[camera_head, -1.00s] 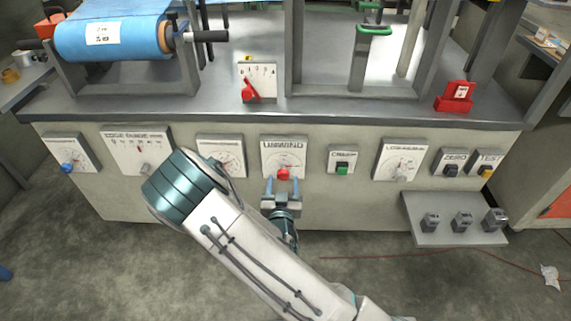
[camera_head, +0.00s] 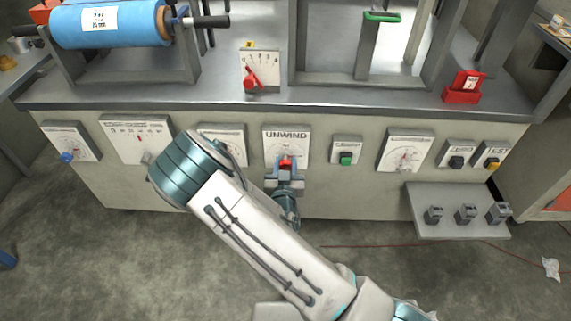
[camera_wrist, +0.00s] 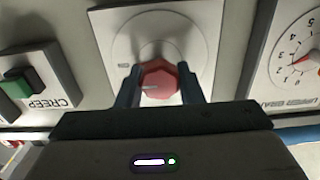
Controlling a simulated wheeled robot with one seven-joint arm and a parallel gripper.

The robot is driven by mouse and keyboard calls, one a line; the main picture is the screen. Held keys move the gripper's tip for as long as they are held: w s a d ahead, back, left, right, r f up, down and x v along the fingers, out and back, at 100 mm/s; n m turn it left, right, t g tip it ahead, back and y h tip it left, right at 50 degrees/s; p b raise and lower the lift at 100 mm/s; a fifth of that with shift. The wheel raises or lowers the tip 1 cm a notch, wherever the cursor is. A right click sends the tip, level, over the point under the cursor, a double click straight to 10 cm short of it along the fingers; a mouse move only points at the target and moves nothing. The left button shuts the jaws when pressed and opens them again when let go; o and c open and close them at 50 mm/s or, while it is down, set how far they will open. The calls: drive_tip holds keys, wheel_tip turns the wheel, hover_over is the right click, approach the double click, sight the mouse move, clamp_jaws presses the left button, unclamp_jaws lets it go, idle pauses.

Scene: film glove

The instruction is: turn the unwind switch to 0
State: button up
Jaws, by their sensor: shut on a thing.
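The unwind switch is a red knob (camera_head: 286,163) on a white plate labelled UNWIND (camera_head: 286,136), on the front of the bench. My gripper (camera_head: 285,168) reaches it from the front. In the wrist view the red knob (camera_wrist: 159,80) sits between the two blue fingers of my gripper (camera_wrist: 160,84), which are shut on it. A pale mark shows on the knob's left half in that view. Part of the plate is hidden by my gripper, and its position marks cannot be read.
The green CREEP button (camera_head: 346,159) is to the right of the unwind plate. A dial plate (camera_head: 222,134) is to its left, partly behind my arm. A grey shelf with small blocks (camera_head: 421,231) juts out at the lower right. A blue film roll (camera_head: 80,27) lies above.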

drive_tip(key=n, duration=0.4)
drive_tip(key=shift+a+n, duration=0.1)
drive_tip(key=shift+n, duration=0.2)
drive_tip(key=n, duration=0.4)
drive_tip(key=shift+a+n+p, duration=0.1)
drive_tip(key=shift+n+p, duration=0.2)
drive_tip(key=shift+p, duration=0.1)
drive_tip(key=n, duration=0.4)
drive_tip(key=shift+f+n+p, duration=0.1)
drive_tip(key=shift+n+p, duration=0.2)
drive_tip(key=shift+p, duration=0.1)
drive_tip(key=shift+f+n+p, duration=0.1)
drive_tip(key=shift+n+p, duration=0.2)
drive_tip(key=shift+n, duration=1.8)
drive_tip(key=o, duration=1)
drive_tip(key=shift+c, duration=0.2)
